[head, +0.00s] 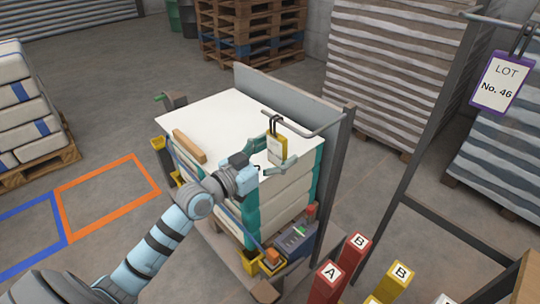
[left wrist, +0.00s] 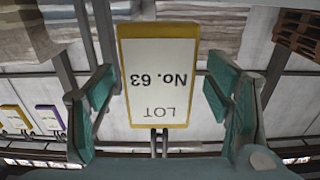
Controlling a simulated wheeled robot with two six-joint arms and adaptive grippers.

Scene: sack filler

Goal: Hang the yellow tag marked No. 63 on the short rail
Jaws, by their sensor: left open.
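The yellow-framed tag (head: 277,148) reads LOT No. 63 in the left wrist view (left wrist: 158,75), where it appears upside down. In the head view its dark hook is at the short rail (head: 318,131), near the rail's free end, and the tag hangs below it. The exact contact of hook and rail is too small to tell. My left gripper (head: 275,155) is open, with one finger on each side of the tag. In the left wrist view gaps show between the tag and both fingers. My right gripper is not in view.
A white-topped stack of sacks (head: 215,115) stands below the rail, beside a grey post (head: 337,160). A purple tag, No. 46 (head: 502,80), hangs at the right.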

